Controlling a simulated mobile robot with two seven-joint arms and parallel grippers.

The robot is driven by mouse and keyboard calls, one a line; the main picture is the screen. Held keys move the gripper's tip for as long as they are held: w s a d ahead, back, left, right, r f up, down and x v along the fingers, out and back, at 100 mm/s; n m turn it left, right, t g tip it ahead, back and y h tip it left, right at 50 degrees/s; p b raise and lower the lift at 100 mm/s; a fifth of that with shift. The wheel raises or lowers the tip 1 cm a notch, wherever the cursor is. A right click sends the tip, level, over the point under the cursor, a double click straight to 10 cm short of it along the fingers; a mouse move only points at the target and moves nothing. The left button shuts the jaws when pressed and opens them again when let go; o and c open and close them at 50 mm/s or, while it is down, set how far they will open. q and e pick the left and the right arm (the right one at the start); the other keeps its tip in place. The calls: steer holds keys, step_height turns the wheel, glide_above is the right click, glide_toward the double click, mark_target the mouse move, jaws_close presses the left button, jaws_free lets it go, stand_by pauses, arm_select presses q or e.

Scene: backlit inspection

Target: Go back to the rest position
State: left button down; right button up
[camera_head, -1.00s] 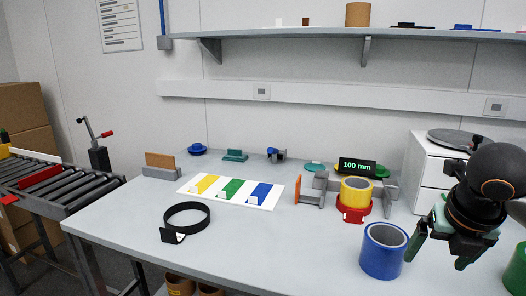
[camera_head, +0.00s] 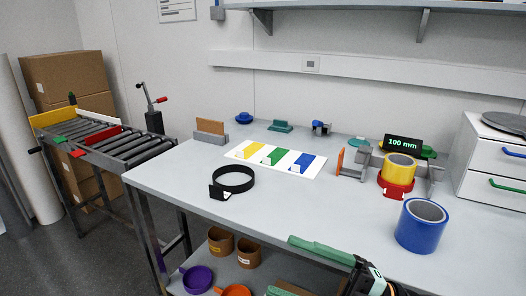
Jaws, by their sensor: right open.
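My right gripper (camera_head: 281,266) is at the bottom of the head view, in front of the table's front edge in the picture. Its two green fingers point left and are spread apart, with nothing between them. The dark gripper body is cut off by the bottom edge. My left gripper is not in view. A blue cylinder (camera_head: 421,228) stands upright on the table (camera_head: 180,187), up and to the right of the gripper and apart from it. A yellow cylinder (camera_head: 400,170) sits in a red holder (camera_head: 394,189) below a display reading 100 mm (camera_head: 402,143).
A black ring (camera_head: 233,181) and a panel with yellow, green and blue fields (camera_head: 310,172) lie on the table. Below are brown cylinders (camera_head: 220,240), a purple pan (camera_head: 198,279) and an orange one (camera_head: 234,291). A roller conveyor (camera_head: 125,146) stands left; white drawers (camera_head: 490,160) stand right.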

steer(key=w+d+f+m+t+h, duration=0.35)
steer(key=f+m+t+h, duration=0.3)
steer(key=f+m, duration=0.35)
steer(key=w+d+f+m+t+h, duration=0.2)
steer(key=d+f+m+t+h, duration=0.2)
steer(key=f+m+t+h, duration=0.5)
steer(key=s+f+m+g+h, duration=0.2)
steer(key=s+f+m+g, duration=0.5)
steer(key=s+f+g, duration=0.85)
arm_select(q)
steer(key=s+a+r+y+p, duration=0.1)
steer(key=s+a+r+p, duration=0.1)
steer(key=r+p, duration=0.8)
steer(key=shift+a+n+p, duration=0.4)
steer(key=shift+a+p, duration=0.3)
steer(key=shift+p, duration=1.3)
arm_select(e)
steer(key=d+r+t, duration=0.4)
steer(key=r, duration=0.4)
steer(key=shift+m+t+h, duration=0.3)
steer(key=shift+m+h, duration=0.1)
steer(key=shift+h, duration=0.05)
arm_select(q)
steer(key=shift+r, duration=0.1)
arm_select(e)
steer(key=shift+d, duration=0.1)
